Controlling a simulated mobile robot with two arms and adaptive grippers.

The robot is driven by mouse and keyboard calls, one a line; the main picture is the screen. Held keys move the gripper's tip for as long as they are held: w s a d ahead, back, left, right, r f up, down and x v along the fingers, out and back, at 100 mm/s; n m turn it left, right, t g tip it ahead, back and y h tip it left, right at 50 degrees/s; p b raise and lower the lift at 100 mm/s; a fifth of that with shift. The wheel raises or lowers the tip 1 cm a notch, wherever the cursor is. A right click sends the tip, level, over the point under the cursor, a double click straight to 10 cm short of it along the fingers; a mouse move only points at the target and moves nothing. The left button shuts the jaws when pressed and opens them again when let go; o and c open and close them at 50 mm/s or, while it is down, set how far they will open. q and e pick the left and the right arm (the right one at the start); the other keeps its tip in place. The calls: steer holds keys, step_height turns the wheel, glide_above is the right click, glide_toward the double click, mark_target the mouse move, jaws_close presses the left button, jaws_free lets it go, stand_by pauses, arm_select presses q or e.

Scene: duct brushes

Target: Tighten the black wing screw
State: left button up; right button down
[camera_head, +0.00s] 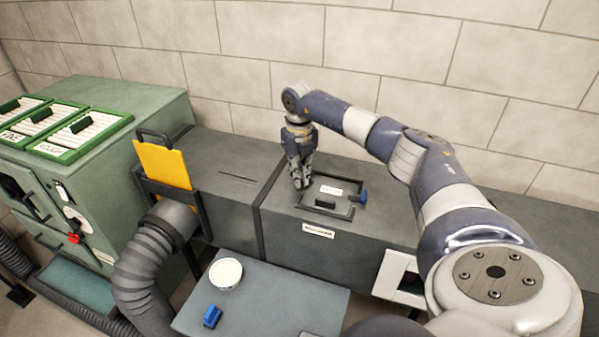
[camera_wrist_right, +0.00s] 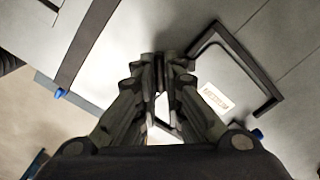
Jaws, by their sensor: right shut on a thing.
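My right gripper (camera_head: 301,184) reaches down to the left side of a black-framed hatch (camera_head: 345,179) on top of the grey duct. Its fingers are shut, and in the right wrist view they come together (camera_wrist_right: 160,62) beside the hatch frame (camera_wrist_right: 265,75). The black wing screw is hidden between the fingertips, so its turn cannot be seen. A blue wing screw (camera_head: 363,196) stands at the hatch's right side and also shows in the wrist view (camera_wrist_right: 257,133). My left gripper is not in view.
The hatch has a white label (camera_head: 331,190) and a black handle (camera_head: 325,203). A yellow plate (camera_head: 163,166) stands upright in a duct slot at left. A grey table (camera_head: 270,297) holds a round white-topped tin (camera_head: 226,272) and a blue block (camera_head: 212,316). Green filter frames (camera_head: 84,134) lie on the cabinet.

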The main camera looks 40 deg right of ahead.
steer(key=m+p, duration=0.1)
steer(key=m, duration=0.3)
steer(key=shift+r+m, duration=0.1)
steer(key=shift+m, duration=0.2)
steer(key=shift+w+m, duration=0.1)
steer(key=shift+m, duration=1.5)
steer(key=c, duration=1.7)
jaws_free()
step_height(320, 180, up, 12)
